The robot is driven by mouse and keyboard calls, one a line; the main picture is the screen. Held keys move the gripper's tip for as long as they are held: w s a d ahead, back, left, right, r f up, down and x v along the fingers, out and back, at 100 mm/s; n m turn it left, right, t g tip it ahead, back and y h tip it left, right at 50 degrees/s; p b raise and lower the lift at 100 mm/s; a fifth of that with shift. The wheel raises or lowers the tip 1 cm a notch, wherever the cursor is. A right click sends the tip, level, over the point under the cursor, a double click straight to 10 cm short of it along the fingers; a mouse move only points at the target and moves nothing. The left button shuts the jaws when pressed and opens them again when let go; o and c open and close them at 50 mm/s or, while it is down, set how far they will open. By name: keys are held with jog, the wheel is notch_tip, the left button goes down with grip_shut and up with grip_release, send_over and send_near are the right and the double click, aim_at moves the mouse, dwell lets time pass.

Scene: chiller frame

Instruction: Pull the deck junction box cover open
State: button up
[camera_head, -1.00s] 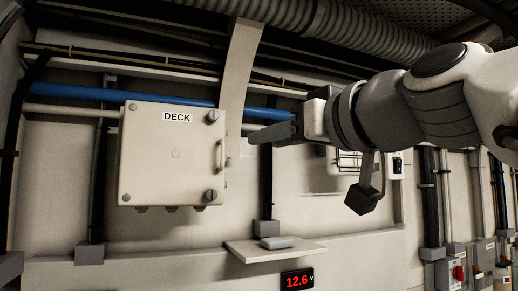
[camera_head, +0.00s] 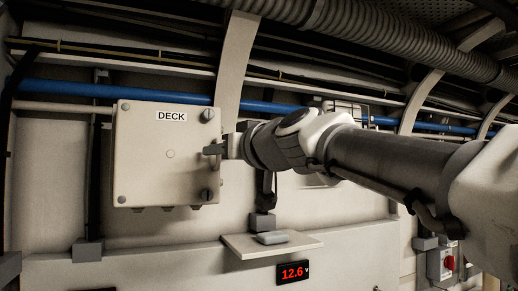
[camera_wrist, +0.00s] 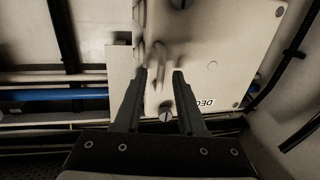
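The deck junction box (camera_head: 150,170) is a cream box on the wall at the left, its cover closed, with a "DECK" label and dark screw knobs at the right corners. It also shows upside down in the wrist view (camera_wrist: 225,50). My gripper (camera_head: 209,149) is at the cover's right side, where the handle is, and hides the handle in the head view. In the wrist view my gripper (camera_wrist: 163,73) is open, its two fingers apart over the cover's edge. The handle (camera_wrist: 157,52) shows blurred just beyond the fingertips; I cannot tell whether they touch it.
A blue pipe (camera_head: 75,88) runs behind the box. The space in front of the cover's left part is clear.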

grip_shut()
dwell(1.4)
